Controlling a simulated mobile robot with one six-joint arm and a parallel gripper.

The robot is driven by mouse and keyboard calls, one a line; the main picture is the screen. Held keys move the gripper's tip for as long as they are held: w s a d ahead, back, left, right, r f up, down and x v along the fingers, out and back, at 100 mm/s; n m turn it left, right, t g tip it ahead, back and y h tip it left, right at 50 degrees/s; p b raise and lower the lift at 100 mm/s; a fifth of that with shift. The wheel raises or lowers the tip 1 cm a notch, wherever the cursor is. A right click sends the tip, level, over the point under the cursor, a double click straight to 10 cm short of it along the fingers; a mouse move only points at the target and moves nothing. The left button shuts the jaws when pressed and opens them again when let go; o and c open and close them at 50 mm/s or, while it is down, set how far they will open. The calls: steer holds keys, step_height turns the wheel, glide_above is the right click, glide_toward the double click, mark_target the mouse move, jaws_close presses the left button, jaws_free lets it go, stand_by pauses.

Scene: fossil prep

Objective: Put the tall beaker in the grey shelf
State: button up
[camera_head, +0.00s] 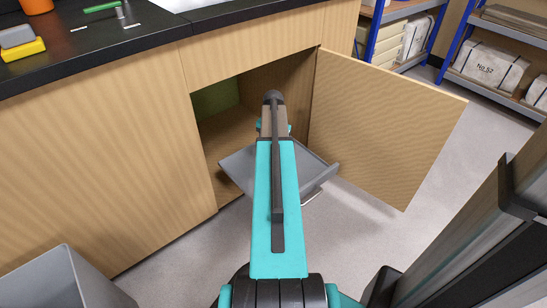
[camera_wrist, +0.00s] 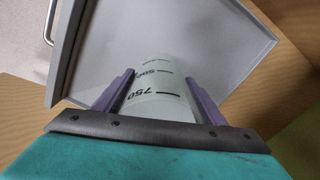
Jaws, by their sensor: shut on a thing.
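The tall beaker (camera_wrist: 158,82) is pale and cylindrical with black volume marks, including 750. My gripper (camera_wrist: 160,77) is shut on it, with a purple finger on either side. In the head view my arm hides the beaker and the fingers. The grey shelf (camera_head: 240,166) is a shallow tray pulled out at the front of the open cupboard, partly hidden by my arm. It also fills the background of the wrist view (camera_wrist: 222,42), behind the beaker, with a raised rim. I cannot tell whether the beaker touches it.
The wooden cupboard door (camera_head: 385,120) stands open to the right of the shelf. A black worktop (camera_head: 110,50) runs above the cupboard. A grey bin (camera_head: 65,280) stands at the lower left. Blue-framed racks (camera_head: 455,40) stand at the back right. Open floor lies between.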

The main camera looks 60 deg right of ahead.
steer(key=shift+f+b, duration=0.8)
steer(key=shift+f, duration=0.8)
steer(key=o, duration=1.1)
step_height(320, 180, up, 12)
steer(key=p, duration=0.4)
steer(key=shift+p, duration=0.4)
steer(key=shift+r, duration=0.15)
